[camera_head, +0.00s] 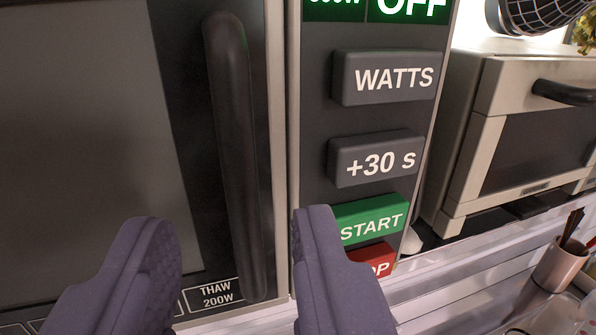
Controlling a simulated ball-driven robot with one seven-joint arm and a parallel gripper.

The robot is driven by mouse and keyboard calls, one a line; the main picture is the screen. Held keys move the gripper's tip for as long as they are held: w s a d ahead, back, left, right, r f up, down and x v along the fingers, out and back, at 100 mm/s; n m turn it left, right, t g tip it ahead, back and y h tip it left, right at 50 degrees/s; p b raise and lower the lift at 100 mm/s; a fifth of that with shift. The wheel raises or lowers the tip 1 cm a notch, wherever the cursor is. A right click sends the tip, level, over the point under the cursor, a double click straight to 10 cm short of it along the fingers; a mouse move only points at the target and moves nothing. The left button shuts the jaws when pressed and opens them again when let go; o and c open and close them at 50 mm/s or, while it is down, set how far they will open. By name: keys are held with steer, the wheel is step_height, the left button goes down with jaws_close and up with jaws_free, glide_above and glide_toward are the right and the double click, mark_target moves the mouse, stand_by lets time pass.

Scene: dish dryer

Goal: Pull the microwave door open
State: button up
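The microwave door (85,130) fills the left of the view, with a dark window and a light frame. It looks shut, its edge close against the control panel. Its black vertical handle (235,150) runs down the door's right side. My gripper (230,230) is open, with two purple fingers in the lower part of the view. One finger appears left of the handle and the other right of it, over the panel's edge. I cannot tell how far the handle is from the fingers. Nothing shows held between them.
The control panel (317,120) has WATTS, +30 s, green START and red buttons, partly covered by my right finger. A toaster oven (480,130) with a dark handle stands at right. A cup (559,266) with utensils is at lower right. A light counter (470,290) runs below.

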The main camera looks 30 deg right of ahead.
mark_target(239, 186)
steer(key=x, duration=0.6)
steer(key=shift+w+d, duration=0.15)
steer(key=shift+w, duration=0.15)
jaws_close()
